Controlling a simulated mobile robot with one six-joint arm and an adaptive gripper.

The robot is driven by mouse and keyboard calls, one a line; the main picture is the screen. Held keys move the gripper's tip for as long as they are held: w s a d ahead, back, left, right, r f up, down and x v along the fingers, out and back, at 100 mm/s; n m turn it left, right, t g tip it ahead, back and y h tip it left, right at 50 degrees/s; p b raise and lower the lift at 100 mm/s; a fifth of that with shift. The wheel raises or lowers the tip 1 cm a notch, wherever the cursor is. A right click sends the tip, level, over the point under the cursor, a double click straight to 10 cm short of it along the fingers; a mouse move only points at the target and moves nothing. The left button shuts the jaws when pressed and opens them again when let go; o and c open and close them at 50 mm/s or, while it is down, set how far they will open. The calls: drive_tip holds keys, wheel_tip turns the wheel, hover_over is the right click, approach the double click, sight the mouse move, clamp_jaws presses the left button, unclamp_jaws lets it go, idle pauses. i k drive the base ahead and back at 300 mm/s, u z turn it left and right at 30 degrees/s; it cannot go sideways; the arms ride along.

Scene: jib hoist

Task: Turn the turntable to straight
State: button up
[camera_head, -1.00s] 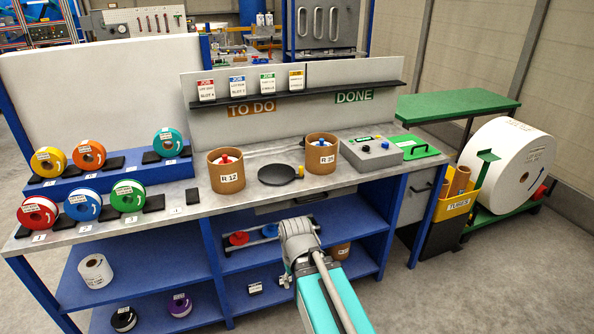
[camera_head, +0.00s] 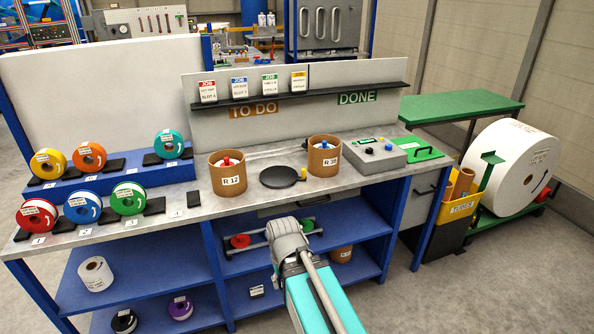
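A dark round disc (camera_head: 278,178), which looks like the turntable, lies flat on the grey bench top between two brown tubs. A small yellow knob (camera_head: 303,174) sits at its right edge, pointing toward the right tub. I cannot make out marks for its straight position. My arm's grey joint and teal link rise in front of the bench, below the disc and apart from it in the picture. My gripper does not show.
The left tub (camera_head: 228,181) is labelled R 12; the right tub (camera_head: 323,163) stands close to the yellow knob. A grey control box (camera_head: 374,154) is farther right. Coloured spools stand at the left. A blue shelf (camera_head: 345,206) lies under the bench top.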

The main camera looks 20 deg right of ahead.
sight(273, 176)
drive_tip(key=i, duration=0.9)
drive_tip(key=z, duration=0.05)
